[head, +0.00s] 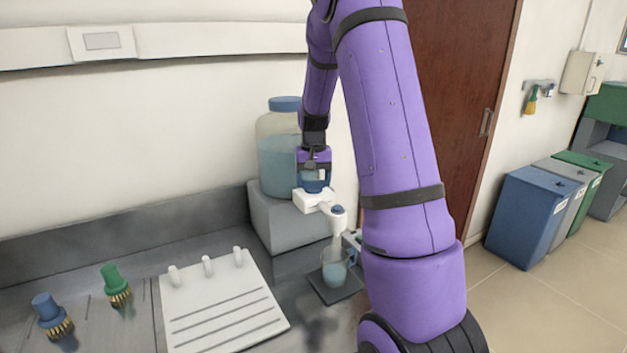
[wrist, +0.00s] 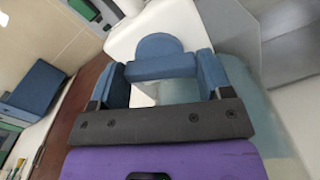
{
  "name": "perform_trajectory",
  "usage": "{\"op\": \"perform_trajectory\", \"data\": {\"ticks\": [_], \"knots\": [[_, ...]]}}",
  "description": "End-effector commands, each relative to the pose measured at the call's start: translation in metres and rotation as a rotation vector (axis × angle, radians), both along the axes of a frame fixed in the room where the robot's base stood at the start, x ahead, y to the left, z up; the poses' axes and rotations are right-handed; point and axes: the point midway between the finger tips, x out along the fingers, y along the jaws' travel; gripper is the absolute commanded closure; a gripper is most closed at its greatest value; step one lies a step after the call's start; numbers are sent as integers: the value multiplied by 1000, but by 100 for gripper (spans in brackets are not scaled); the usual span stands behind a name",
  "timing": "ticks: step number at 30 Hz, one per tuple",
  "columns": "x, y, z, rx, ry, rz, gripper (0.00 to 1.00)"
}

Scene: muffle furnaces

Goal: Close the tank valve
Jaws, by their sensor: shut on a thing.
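The tank (head: 277,150) is a clear jar of bluish liquid with a blue lid, standing on a grey block. A white tap body (head: 310,201) sticks out from its front, with a spout (head: 338,225) pointing down. My gripper (head: 314,184) is at the tap from above. In the wrist view its blue fingers are shut on the blue valve handle (wrist: 160,68), one on each side. The fingers hide part of the handle in the head view. A clear cup (head: 336,268) with bluish liquid stands under the spout; I cannot tell whether liquid is flowing.
The cup stands on a dark pad (head: 322,290) on the grey counter. A white rack (head: 222,305) with pegs lies left of it, with a green brush (head: 112,280) and a blue brush (head: 48,312) further left. Bins (head: 530,215) stand on the floor at right.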

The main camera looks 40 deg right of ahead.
Motion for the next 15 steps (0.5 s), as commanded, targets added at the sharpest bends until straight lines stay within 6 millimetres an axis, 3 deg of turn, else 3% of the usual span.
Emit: {"op": "perform_trajectory", "data": {"ticks": [15], "knots": [[1, 0, 1, -1, -3, 348, 51]]}}
